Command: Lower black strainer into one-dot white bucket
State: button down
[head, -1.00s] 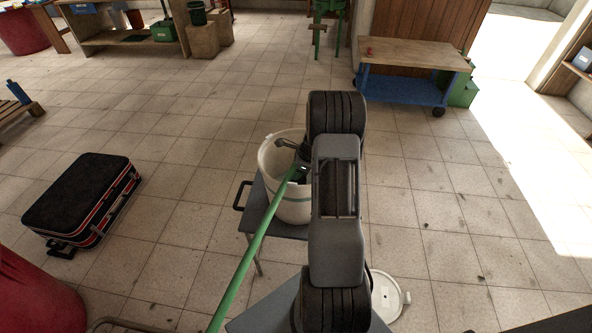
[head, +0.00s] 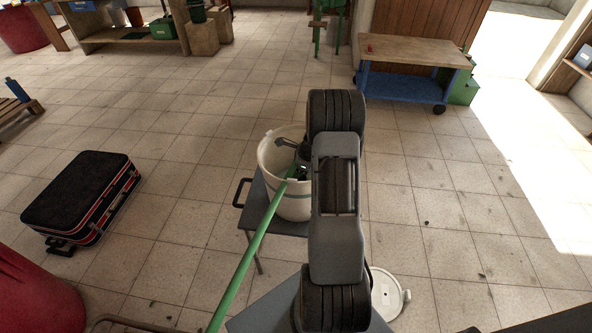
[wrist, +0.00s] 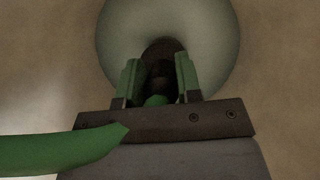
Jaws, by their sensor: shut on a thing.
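A white bucket (head: 294,206) with a pale green band stands on a small grey table, partly hidden behind my arm. No dot shows on its visible side. My gripper (wrist: 158,78) has green fingers shut on a dark thing, apparently the black strainer (wrist: 163,50). The wrist view looks down on the bucket (wrist: 115,35), with the dark thing in front of its pale inside. In the head view my gripper is at the bucket mouth, mostly hidden by my arm. I cannot tell how deep the strainer is or whether it touches the bucket.
A green rod or hose (head: 250,250) runs from the lower edge to my gripper. A white lid (head: 386,296) lies on the floor right of my arm. A black suitcase (head: 75,195) lies left. A blue cart (head: 410,88) stands behind. The tiled floor between is clear.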

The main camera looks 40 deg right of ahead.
jog(key=shift+f+b, duration=1.75)
jog(key=shift+f, duration=0.75)
dwell(0.8)
jog(key=c, duration=0.7)
grip_release()
jog(key=p+v, duration=0.2)
jog(key=v, duration=1.2)
jog(key=s+a+r+n+h+p, duration=0.1)
jog(key=s+a+r+n+p, duration=0.1)
jog(key=a+r+n, duration=0.5)
jog(key=s+a+r+n+h+p, duration=0.1)
jog(key=s+a+r+n+p, duration=0.1)
jog(key=a+r+n, duration=0.55)
jog(key=s+a+r+n+p, duration=0.1)
jog(key=s+a+r+n, duration=0.1)
jog(key=s+a+n, duration=0.1)
jog(key=s+a+r+n+p, duration=0.1)
jog(key=s+a+r+n, duration=0.1)
jog(key=s+a+n, duration=0.2)
jog(key=s+a+r+n+h+p, duration=0.1)
jog(key=s+a+r+n+p, duration=0.1)
jog(key=a+n, duration=0.3)
jog(key=shift+s+a+r+t, duration=0.1)
jog(key=shift+s+r+t, duration=0.1)
jog(key=shift+s, duration=0.25)
jog(key=shift+s+a+r+t, duration=0.1)
jog(key=shift+s+r, duration=0.1)
jog(key=shift+s, duration=0.2)
